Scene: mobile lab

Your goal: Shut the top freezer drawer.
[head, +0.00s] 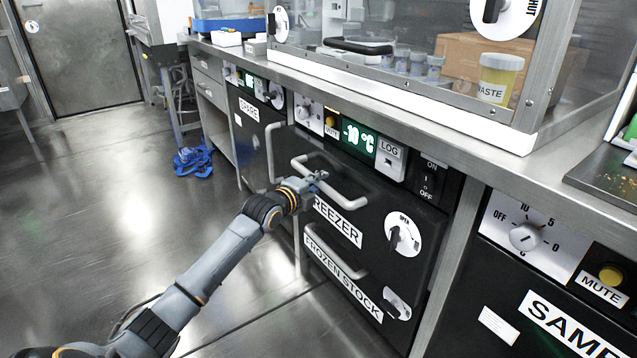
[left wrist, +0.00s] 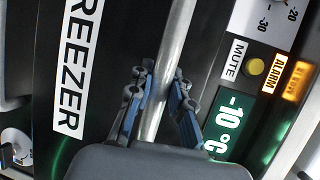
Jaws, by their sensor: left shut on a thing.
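The top freezer drawer has a dark front with a white FREEZER label (head: 338,222) and a long metal bar handle (head: 345,199). My left gripper (head: 316,180) is shut on that handle near its middle. In the left wrist view the handle (left wrist: 172,60) runs between the two blue-padded fingers (left wrist: 158,105). The FREEZER label also shows in that view (left wrist: 78,65). A round white dial marked OPEN (head: 403,234) sits on the drawer's right side. My right gripper is not in view.
The FROZEN STOCK drawer (head: 343,275) with its own handle lies below. A green -10 °C display (head: 358,136) and switches sit above. A SPARE unit (head: 249,109) is to the left. The bench with a glass enclosure stands above. Blue cloth (head: 193,160) lies on the floor; open floor is at left.

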